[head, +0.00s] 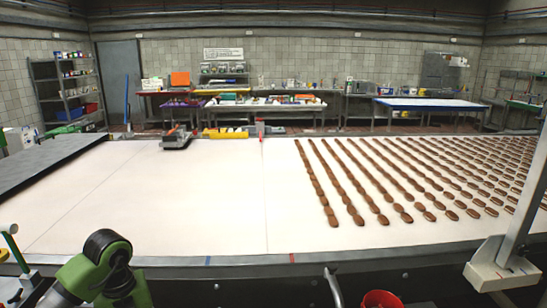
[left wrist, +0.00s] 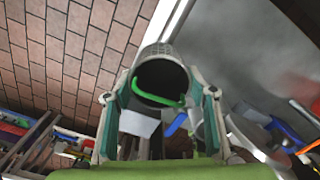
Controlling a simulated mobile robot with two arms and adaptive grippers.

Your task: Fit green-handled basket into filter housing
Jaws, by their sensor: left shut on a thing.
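In the left wrist view, my left gripper (left wrist: 161,88) has one finger on each side of a grey, mesh-sided basket (left wrist: 159,49) and is shut on it. The basket is round, its dark open end faces the camera, and a bent green handle (left wrist: 155,102) crosses that opening. Brick-patterned floor or wall shows behind it. In the head view, only my green left arm shows at the bottom left; the gripper and basket are out of that view. I cannot make out the filter housing in either view. My right gripper is not in view.
A wide white conveyor (head: 190,205) crosses the head view, with rows of brown cookies (head: 380,185) on its right part. A metal post (head: 503,270) stands on the right near edge. A red bucket (head: 381,299) is at the bottom.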

